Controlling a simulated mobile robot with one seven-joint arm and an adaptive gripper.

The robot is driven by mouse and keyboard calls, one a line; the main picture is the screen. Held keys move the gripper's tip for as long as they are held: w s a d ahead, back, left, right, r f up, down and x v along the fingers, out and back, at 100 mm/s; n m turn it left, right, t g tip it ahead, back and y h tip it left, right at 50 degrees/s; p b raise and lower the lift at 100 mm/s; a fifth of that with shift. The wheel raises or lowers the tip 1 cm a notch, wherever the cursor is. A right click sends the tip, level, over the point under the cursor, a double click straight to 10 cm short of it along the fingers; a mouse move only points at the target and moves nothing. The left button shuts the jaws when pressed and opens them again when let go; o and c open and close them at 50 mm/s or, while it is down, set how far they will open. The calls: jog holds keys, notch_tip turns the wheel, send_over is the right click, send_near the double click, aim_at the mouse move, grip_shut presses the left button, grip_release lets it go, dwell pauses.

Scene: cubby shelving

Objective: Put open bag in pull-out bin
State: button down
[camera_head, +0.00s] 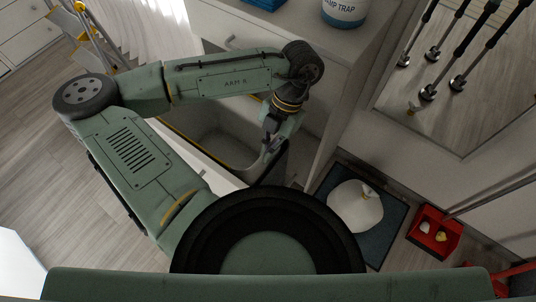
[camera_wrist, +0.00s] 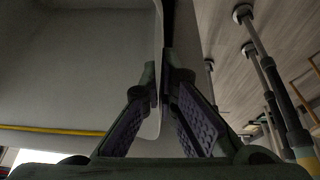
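The pull-out bin (camera_head: 205,127) stands pulled out from the cabinet, with a pale, empty-looking inside and a yellow line along its side. Its inside also fills the left of the wrist view (camera_wrist: 75,65). My gripper (camera_head: 268,150) is at the bin's right end, at the top of the dark front panel. In the wrist view my gripper (camera_wrist: 164,78) has its fingertips close together on either side of the bin's thin edge, one inside and one outside. A white bag (camera_head: 354,207) with a gathered top sits on a dark blue mat, right of the bin.
A cabinet with a handle (camera_head: 231,41) stands behind the bin, with a white tub (camera_head: 344,10) on top. A red tray (camera_head: 434,230) holding small items lies right of the mat (camera_head: 391,237). Poles stand at the upper right (camera_head: 457,84). A yellow-framed stand is at the upper left.

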aim_at(264, 166)
jog(key=shift+f, duration=1.85)
jog(key=shift+f+b, duration=0.3)
jog(key=shift+f, duration=0.2)
jog(key=c, duration=1.8)
grip_release()
jog(key=shift+r, duration=0.15)
jog(key=v, duration=0.8)
jog(key=shift+r, duration=0.3)
jog(key=shift+a, duration=0.1)
